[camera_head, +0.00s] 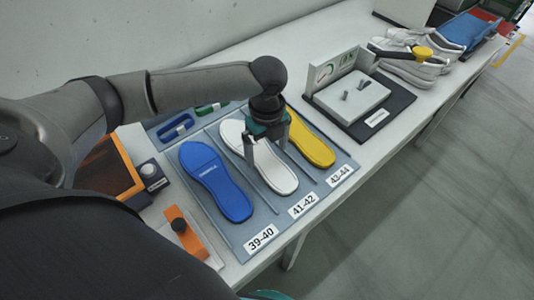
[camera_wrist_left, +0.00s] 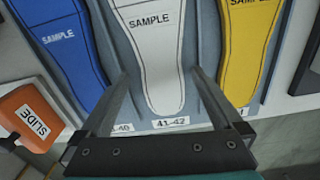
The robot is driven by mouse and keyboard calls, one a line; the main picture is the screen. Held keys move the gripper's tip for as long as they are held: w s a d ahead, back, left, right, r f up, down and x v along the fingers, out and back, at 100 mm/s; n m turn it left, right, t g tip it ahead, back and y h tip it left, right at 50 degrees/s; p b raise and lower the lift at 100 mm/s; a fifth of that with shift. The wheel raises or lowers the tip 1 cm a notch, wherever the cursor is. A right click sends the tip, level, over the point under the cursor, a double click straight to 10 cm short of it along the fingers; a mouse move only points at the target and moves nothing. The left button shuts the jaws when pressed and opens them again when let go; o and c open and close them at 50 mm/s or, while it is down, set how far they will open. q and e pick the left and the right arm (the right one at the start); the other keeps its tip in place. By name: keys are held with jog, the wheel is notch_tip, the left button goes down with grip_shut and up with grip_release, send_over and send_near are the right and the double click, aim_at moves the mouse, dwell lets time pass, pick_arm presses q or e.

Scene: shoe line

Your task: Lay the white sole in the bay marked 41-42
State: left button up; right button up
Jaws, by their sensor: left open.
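The white sole (camera_head: 271,168) lies flat in the middle bay of the grey-blue tray, above the label 41-42 (camera_head: 303,204). In the left wrist view the white sole (camera_wrist_left: 158,50) carries the word SAMPLE, with its narrow end at the label 41-42 (camera_wrist_left: 171,122). My left gripper (camera_head: 267,155) is over this sole and hides part of it. In the left wrist view its fingers (camera_wrist_left: 160,75) are apart, one to each side of the sole, with nothing held between them. I cannot tell the height of the fingertips above the tray. My right gripper is not clearly seen.
A blue sole (camera_head: 214,180) lies in bay 39-40 and a yellow sole (camera_head: 311,141) in bay 43-44, close on either side. An orange slide (camera_head: 187,234) is near the front left. A gauge fixture (camera_head: 352,96) and white shoes (camera_head: 412,65) stand farther right.

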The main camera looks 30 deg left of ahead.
pick_arm(q)
notch_tip(320, 180, up, 12)
jog(key=p, duration=0.1)
jog(key=shift+p, duration=0.4)
jog(key=shift+f, duration=0.15)
